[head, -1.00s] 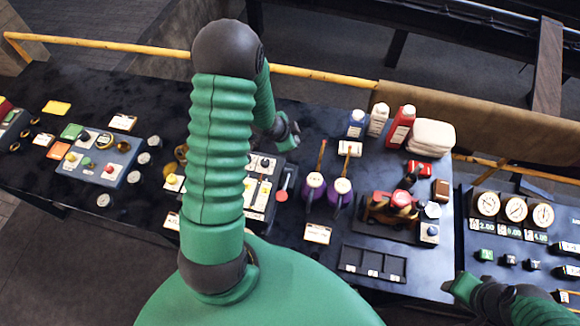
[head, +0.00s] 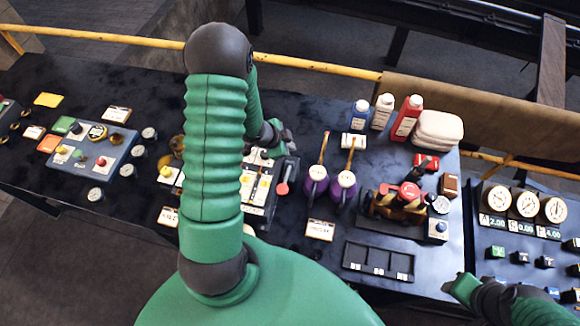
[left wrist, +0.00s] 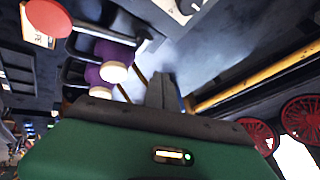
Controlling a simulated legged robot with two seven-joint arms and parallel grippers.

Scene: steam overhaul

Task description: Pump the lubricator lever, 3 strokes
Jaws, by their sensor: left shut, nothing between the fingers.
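A lever with a red knob (head: 282,188) stands at the right edge of a control panel (head: 258,208) in the head view; I take it as the lubricator lever, though no label is readable. A red round knob also shows at the upper left of the left wrist view (left wrist: 46,18). My left gripper (head: 284,137) is shut and empty, above and beyond the panel's far edge, apart from the red knob. My left arm hides much of the panel's left part. My right gripper (head: 455,287) is low at the right; its fingers are too small to judge.
Bottles (head: 407,118), a folded cloth (head: 438,130) and a valve assembly (head: 400,205) lie farther right. An empty black tray (head: 378,278) is in front. A yellow rail (head: 310,66) runs behind.

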